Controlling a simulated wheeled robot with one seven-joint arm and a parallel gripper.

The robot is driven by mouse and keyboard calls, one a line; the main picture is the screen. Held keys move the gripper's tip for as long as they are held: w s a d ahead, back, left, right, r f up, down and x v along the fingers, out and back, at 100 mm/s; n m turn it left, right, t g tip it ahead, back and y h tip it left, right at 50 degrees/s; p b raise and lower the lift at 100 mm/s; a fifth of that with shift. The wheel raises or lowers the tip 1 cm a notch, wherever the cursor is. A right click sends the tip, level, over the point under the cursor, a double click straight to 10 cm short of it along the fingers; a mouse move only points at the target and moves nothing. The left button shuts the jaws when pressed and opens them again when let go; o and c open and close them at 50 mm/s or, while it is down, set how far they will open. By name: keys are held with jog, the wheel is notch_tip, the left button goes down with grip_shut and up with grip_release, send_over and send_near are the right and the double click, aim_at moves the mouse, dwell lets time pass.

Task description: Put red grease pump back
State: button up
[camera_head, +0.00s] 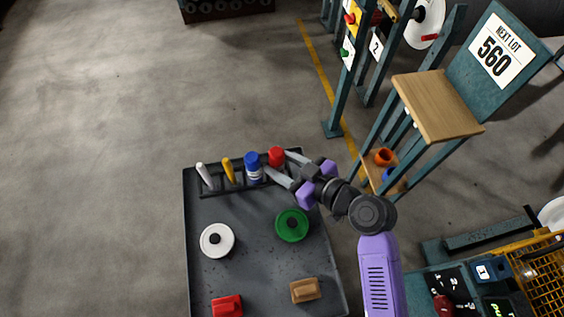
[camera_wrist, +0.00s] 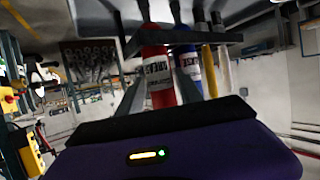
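The red grease pump (camera_head: 276,156) stands at the right end of the black rack on the dark work table. In the wrist view the red pump (camera_wrist: 158,68) is upright beneath a dark rack bar, its white label showing. My gripper (camera_head: 278,163) reaches in from the right at the rack. Its two grey fingers lie on either side of the pump, and their spread looks wider than it. Whether a finger touches the pump is hard to see. The rack (camera_head: 217,190) also holds a blue pump (camera_head: 253,168), a yellow item (camera_head: 229,170) and a white item (camera_head: 205,176).
On the table (camera_head: 255,270) are a white disc (camera_head: 217,240), a green disc (camera_head: 291,225), a red block (camera_head: 227,306) and a brown block (camera_head: 304,290). A teal stand with a wooden shelf (camera_head: 436,104) is to the right. Left floor is clear.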

jog(key=shift+r, duration=0.25)
jog(key=b+v, duration=0.1)
jog(key=v, duration=1.1)
jog(key=s+d+f+m+t+h, duration=0.3)
jog(key=s+d+f+m+h, duration=0.45)
jog(key=s+d, duration=0.3)
jog(key=s+d+r+m+t+h, duration=0.3)
jog(key=s+r, duration=0.9)
jog(key=s, duration=0.1)
jog(key=shift+t, duration=0.3)
jog(key=shift+r, duration=0.15)
